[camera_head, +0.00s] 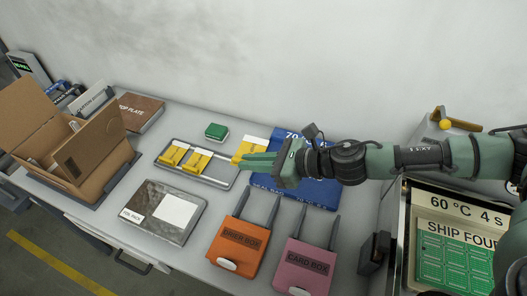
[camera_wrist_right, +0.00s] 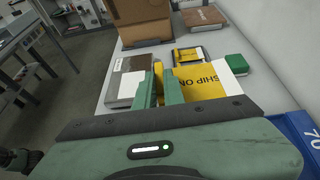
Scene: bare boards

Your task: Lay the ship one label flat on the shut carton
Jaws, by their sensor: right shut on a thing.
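My right gripper (camera_head: 240,160) is shut on the ship one label (camera_head: 253,146), a yellow and white piece held over the back right of the grey tray. In the right wrist view the label (camera_wrist_right: 222,80) reads "SHIP ON" and extends right from the fingers (camera_wrist_right: 160,86), which hide part of it. A brown carton (camera_head: 108,176) stands at the left, apart from the gripper, with panels standing up; it looks open rather than shut. It also shows at the top of the right wrist view (camera_wrist_right: 145,32). My left gripper is not in view.
The grey tray (camera_head: 231,181) holds yellow pieces. A grey pack (camera_head: 150,223) with a white square lies in front. A green block (camera_head: 216,131), brown plate box (camera_head: 140,112), blue mat (camera_head: 318,190), orange box (camera_head: 236,246) and pink box (camera_head: 304,266) surround it.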

